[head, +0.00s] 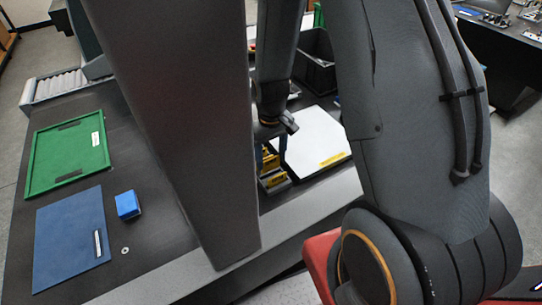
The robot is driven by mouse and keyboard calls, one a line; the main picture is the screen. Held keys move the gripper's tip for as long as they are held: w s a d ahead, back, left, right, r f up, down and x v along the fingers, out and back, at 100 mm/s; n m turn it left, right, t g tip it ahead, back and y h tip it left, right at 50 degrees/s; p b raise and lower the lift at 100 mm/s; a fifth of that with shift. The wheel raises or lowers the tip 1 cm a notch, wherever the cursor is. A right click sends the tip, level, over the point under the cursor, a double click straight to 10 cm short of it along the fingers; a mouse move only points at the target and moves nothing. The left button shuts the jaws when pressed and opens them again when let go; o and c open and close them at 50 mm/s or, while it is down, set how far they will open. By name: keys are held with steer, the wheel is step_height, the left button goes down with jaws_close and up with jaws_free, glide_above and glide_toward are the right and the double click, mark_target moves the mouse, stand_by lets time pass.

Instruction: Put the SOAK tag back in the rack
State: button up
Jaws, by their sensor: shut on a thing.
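My gripper (272,153) points down over the table behind my column, its two dark fingers close around a small yellow tag (270,160). I take this to be the SOAK tag, but its lettering is too small to read. Just below and in front of it stands a small grey rack (276,187) with another yellow piece in it. The held tag is at or just above the rack; I cannot tell if they touch. My column hides the rack's left surroundings.
A white panel (312,138) with a yellow label (334,160) lies right of the rack. A black bin (316,66) stands behind. At left lie a green tray (68,152), a blue mat (70,240), a blue block (127,204) and a small ring (125,250).

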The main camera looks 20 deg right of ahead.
mark_target(271, 159)
steer(key=shift+f, duration=0.85)
stand_by(1.1)
steer(key=shift+f+b, duration=0.35)
steer(key=shift+f, duration=0.6)
stand_by(0.3)
steer(key=o, duration=1.3)
steer(key=shift+o, duration=0.2)
steer(key=shift+r, duration=0.15)
steer(key=shift+r+p, duration=2.45)
steer(key=shift+r, duration=0.95)
